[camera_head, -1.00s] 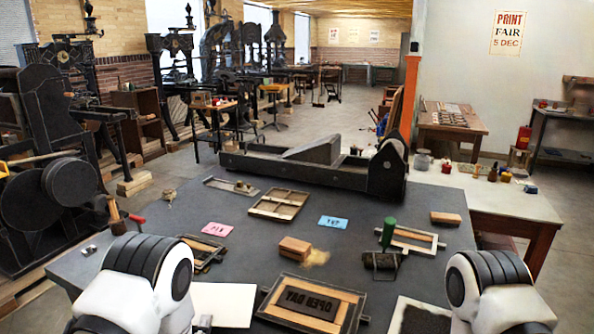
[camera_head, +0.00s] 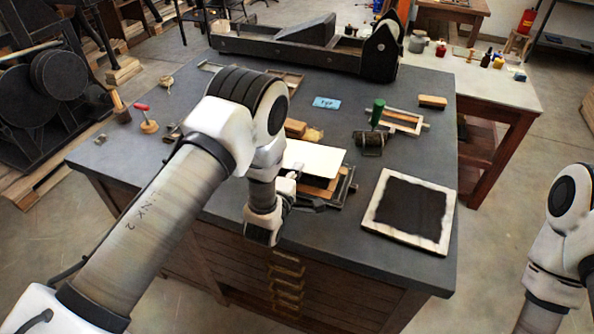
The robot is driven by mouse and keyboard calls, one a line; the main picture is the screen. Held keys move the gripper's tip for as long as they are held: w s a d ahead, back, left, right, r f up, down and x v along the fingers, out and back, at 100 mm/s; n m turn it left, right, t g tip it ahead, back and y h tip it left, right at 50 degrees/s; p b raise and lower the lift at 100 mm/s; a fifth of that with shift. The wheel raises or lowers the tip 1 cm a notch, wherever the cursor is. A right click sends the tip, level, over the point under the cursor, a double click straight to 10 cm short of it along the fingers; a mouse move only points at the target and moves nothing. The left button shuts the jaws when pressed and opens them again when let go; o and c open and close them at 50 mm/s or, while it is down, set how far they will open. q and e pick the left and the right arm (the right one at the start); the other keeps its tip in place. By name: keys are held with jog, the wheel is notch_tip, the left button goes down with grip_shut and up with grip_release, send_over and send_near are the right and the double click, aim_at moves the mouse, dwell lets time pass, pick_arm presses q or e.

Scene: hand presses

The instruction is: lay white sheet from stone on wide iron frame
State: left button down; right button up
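The white sheet (camera_head: 314,157) is over the wide iron frame (camera_head: 343,190), covering most of it. The frame's iron edge and a strip of wood inside it show at the sheet's front and right. The lettering seen there before is covered. My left gripper (camera_head: 288,190) is at the sheet's near left edge and appears shut on it; its fingertips are small and partly hidden. I cannot tell whether the sheet touches the frame all over. The stone is not clearly visible; my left arm covers the worktop left of the frame. My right gripper is out of view.
A pale slab with a black inked square (camera_head: 410,207) lies right of the frame. Behind are a roller (camera_head: 368,143), a green-handled tool (camera_head: 377,112), a small frame (camera_head: 405,120), a wooden block (camera_head: 432,101) and a blue card (camera_head: 326,102).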

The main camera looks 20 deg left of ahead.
pick_arm(q)
notch_tip(320, 180, down, 5)
jog(key=b, duration=0.3)
jog(key=shift+s+d, duration=0.1)
jog(key=shift+s, duration=0.05)
jog(key=shift+f+b, duration=0.4)
jog(key=shift+b, duration=0.05)
jog(key=shift+r, duration=0.1)
jog(key=c, duration=1.2)
grip_release()
jog(key=shift+s, duration=0.1)
jog(key=shift+c, duration=0.2)
